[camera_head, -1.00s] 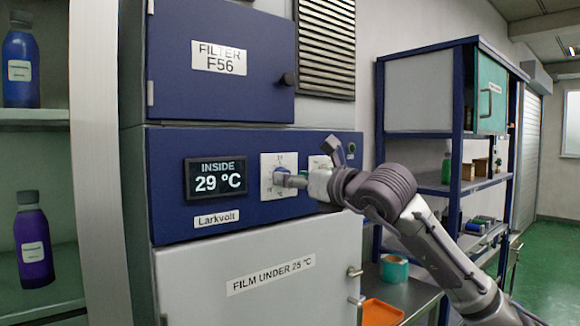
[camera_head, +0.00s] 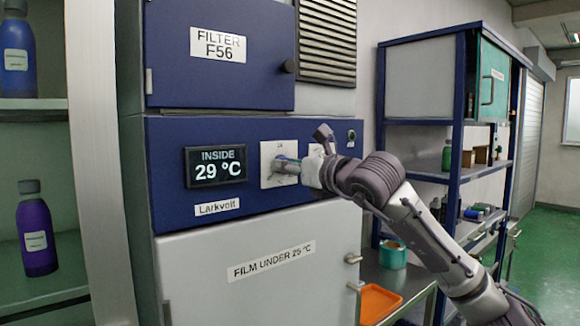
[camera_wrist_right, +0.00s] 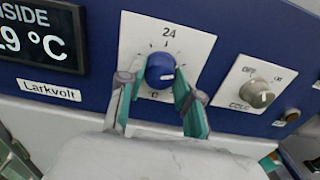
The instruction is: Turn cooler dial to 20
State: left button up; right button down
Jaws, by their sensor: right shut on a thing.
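The cooler's blue panel has a white dial plate (camera_wrist_right: 190,44) with "24" at its top edge. The round blue dial (camera_wrist_right: 160,68) sits in its middle, with a white mark at its lower right. My right gripper (camera_wrist_right: 159,80) has one finger on each side of the dial and is shut on it. In the head view, the right gripper (camera_head: 284,168) reaches the plate from the right and mostly hides the dial. The display (camera_head: 215,166) reads "INSIDE 29 °C". My left gripper is in neither current view.
A grey knob (camera_wrist_right: 257,94) on its own plate, marked "OFF" and "COLD", is right of the dial. Below is a door with the label "FILM UNDER 25 °C" (camera_head: 271,262). An orange tray (camera_head: 380,302) and teal pot (camera_head: 393,255) stand at lower right.

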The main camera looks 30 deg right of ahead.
jog(key=m+p, duration=0.1)
jog(key=m, duration=0.9)
jog(key=m+p, duration=0.2)
jog(key=m, duration=0.9)
jog(key=m+p, duration=0.1)
jog(key=m, duration=0.9)
jog(key=shift+f+m+p, duration=0.3)
jog(key=shift+m+p, duration=0.05)
jog(key=shift+m, duration=0.05)
dwell(0.7)
dwell(0.6)
